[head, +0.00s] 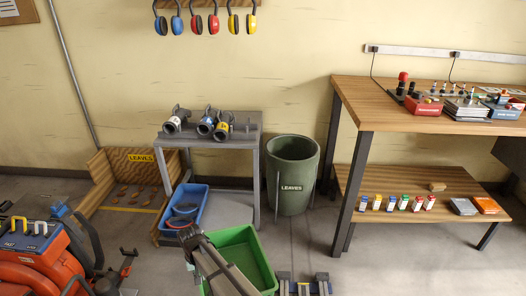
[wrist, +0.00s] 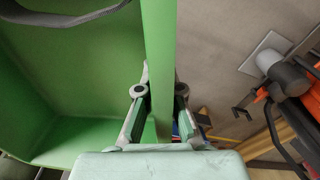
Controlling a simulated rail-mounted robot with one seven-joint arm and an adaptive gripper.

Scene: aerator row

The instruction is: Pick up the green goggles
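I cannot make out the green goggles for certain in either view. A grey strap-like band (wrist: 70,18) crosses the upper left of the wrist view, over the inside of a green bin (wrist: 40,100); what it belongs to is cut off. The green bin (head: 245,238) also stands on the floor in the head view, partly hidden by my arm. My gripper (wrist: 160,95) has its fingers apart, one on each side of the bin's green rim as seen from the wrist. Whether they touch the rim is unclear. In the head view my gripper (head: 190,238) is by the bin's left side.
A dark green leaves barrel (head: 291,171) and a wooden workbench (head: 365,105) stand to the right. An orange machine (head: 40,262) is at the left.

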